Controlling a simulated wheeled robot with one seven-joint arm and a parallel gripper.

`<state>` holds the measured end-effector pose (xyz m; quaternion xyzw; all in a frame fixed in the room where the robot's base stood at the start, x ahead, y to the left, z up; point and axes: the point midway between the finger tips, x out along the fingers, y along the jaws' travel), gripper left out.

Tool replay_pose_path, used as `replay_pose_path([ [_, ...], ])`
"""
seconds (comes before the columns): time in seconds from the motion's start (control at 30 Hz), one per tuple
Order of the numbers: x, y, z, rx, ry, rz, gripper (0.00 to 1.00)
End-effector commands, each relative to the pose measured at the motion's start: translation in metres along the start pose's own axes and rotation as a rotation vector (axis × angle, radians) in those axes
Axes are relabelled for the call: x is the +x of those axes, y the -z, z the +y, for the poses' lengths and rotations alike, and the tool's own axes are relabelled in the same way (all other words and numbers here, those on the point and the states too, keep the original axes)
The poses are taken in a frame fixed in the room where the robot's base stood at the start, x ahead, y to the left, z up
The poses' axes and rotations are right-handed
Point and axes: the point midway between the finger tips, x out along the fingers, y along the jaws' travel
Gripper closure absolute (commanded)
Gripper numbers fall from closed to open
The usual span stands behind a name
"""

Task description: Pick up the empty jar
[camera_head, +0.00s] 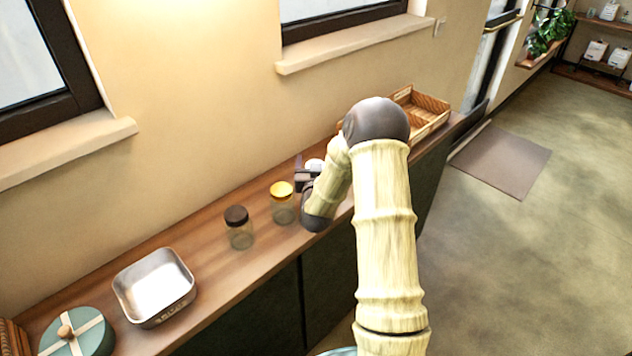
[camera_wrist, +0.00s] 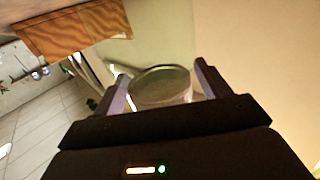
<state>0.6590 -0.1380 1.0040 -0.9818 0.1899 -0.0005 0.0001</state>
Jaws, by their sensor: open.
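A clear glass jar (camera_wrist: 162,92) with a round rim shows in the wrist view, between the two fingers of my gripper (camera_wrist: 161,72). I see no lid on it, and its lower part is hidden by the gripper body. The fingers are open and spread to either side of it; I cannot tell whether they touch it. In the head view my gripper (camera_head: 303,178) is low over the counter, partly hidden by my arm. A pale round top (camera_head: 313,165) shows just behind the gripper, mostly hidden.
A yellow-lidded jar (camera_head: 282,205) stands close left of the gripper, with a brown-lidded jar (camera_head: 238,230) further left. A metal pan (camera_head: 155,288) and a green round box (camera_head: 78,336) sit at the near left. A wooden tray (camera_head: 430,104) is at the far end of the counter (camera_head: 222,290).

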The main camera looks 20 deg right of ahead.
Motion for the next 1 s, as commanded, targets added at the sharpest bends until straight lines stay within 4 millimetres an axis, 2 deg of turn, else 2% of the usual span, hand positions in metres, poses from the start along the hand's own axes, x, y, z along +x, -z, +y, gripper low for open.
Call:
replay_pose_path([
  [0.33, -0.0005, -0.0001, -0.0015, 0.000, 0.002, 0.000, 0.24],
  [0.37, -0.0005, -0.0001, -0.0014, 0.000, 0.002, 0.000, 0.28],
  [0.6, -0.0003, -0.0001, -0.0001, 0.000, 0.000, 0.000, 0.76],
  [0.7, -0.0003, 0.0000, 0.0000, 0.000, 0.000, 0.000, 0.93],
  [1.0, -0.0001, 0.0025, 0.0000, 0.000, 0.000, 0.002, 0.93],
])
